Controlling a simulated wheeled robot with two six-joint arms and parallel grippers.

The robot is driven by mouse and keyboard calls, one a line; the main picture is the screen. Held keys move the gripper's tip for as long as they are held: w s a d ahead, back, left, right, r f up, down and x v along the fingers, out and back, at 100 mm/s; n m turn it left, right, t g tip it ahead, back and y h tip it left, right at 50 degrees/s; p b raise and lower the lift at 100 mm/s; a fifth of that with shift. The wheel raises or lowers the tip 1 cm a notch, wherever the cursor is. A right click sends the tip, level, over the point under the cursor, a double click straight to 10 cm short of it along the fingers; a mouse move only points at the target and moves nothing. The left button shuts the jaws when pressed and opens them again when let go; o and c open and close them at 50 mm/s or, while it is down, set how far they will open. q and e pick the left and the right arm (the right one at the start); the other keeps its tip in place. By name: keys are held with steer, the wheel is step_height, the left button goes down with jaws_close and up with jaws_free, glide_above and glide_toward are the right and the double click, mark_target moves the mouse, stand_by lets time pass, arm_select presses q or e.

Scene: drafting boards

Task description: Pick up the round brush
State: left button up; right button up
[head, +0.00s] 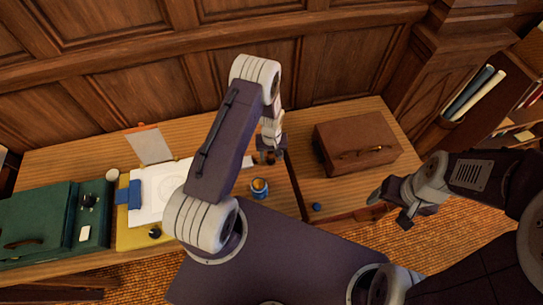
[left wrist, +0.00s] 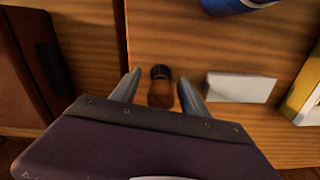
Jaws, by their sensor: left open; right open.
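The round brush (left wrist: 160,88), with a dark head and a brown handle, lies between the two fingers of my left gripper (left wrist: 159,77) in the left wrist view. The fingers are open, one on each side of it, with a gap visible on both sides; I cannot tell how far above the wood they are. In the head view my left gripper (head: 270,154) hangs over the desk left of the brown case and mostly hides the brush. My right gripper (head: 390,209) is open and empty, out past the desk's front edge at right.
A blue-banded jar (head: 259,188) stands in front of the left gripper. A white block (left wrist: 240,87) lies beside the brush. A brown case (head: 345,143) is to the right. A small blue item (head: 316,207) sits near the front edge. A green case (head: 40,225) is far left.

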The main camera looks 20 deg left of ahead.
arm_select(q)
steer(key=shift+s, duration=0.1)
jaws_close()
